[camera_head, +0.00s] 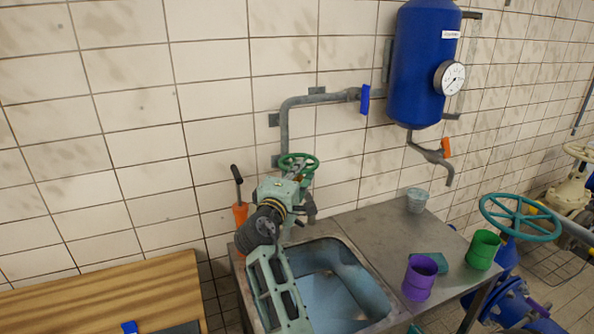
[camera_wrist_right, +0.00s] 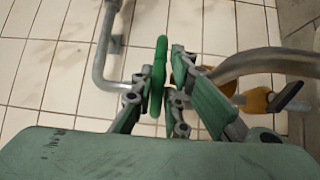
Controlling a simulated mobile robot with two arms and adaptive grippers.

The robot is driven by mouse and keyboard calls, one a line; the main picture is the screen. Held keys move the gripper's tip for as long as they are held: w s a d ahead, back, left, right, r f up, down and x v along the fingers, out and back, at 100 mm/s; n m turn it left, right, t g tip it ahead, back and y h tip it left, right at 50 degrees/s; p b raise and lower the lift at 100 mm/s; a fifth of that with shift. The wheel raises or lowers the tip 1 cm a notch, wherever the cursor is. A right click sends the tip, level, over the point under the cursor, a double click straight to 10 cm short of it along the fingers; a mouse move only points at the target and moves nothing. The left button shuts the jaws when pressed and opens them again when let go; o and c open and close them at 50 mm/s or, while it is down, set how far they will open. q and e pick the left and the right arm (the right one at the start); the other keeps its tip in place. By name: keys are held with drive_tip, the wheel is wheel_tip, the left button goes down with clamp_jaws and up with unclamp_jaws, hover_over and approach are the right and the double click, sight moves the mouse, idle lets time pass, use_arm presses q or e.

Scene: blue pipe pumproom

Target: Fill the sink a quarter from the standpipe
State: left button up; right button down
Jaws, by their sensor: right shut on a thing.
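The grey standpipe (camera_head: 284,130) runs down the tiled wall to a green handwheel (camera_head: 298,159) behind the sink. My right gripper (camera_head: 295,178) is at this wheel, its arm reaching over the sink's left part. In the right wrist view the fingers (camera_wrist_right: 160,88) are shut on the wheel's green rim (camera_wrist_right: 159,72). A grey curved spout (camera_wrist_right: 270,60) passes beside them. The steel sink (camera_head: 377,284) has a bluish basin, partly hidden by my arm. I cannot tell the water level or any flow from the spout. My left gripper is not in view.
Purple (camera_head: 419,280) and green (camera_head: 483,250) cups and a grey cup (camera_head: 416,200) stand on the drainboard (camera_head: 380,225) to the right. A blue tank (camera_head: 420,65) hangs above. An orange tool (camera_head: 240,213) is left of the wheel. A wooden bench (camera_head: 110,290) is at lower left.

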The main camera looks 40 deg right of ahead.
drive_tip(key=n+t+y+p, duration=0.1)
drive_tip(key=p, duration=0.1)
drive_tip(key=d+r+n+t+y+p, duration=0.1)
drive_tip(key=t+p, duration=0.1)
drive_tip(key=s+n+t+y+p, duration=0.1)
drive_tip(key=p, duration=0.2)
drive_tip(key=shift+d+r+n+t+y, duration=0.25)
drive_tip(key=shift+d+n+t+y, duration=0.05)
drive_tip(key=shift+d+t+y, duration=0.1)
drive_tip(key=shift+d+n+t+y+p, duration=0.2)
drive_tip(key=shift+n+t+y+p, duration=0.45)
drive_tip(key=shift+y+p, duration=0.2)
drive_tip(key=shift+d+f+y, duration=0.1)
drive_tip(key=shift+y, duration=0.15)
drive_tip(key=shift+n+t, duration=0.25)
drive_tip(key=c, duration=2)
unclamp_jaws()
drive_tip(key=shift+c, duration=0.2)
drive_tip(key=shift+o, duration=1.1)
drive_tip(key=shift+d+f, duration=0.1)
drive_tip(key=shift+f, duration=0.2)
drive_tip(key=shift+f, duration=0.1)
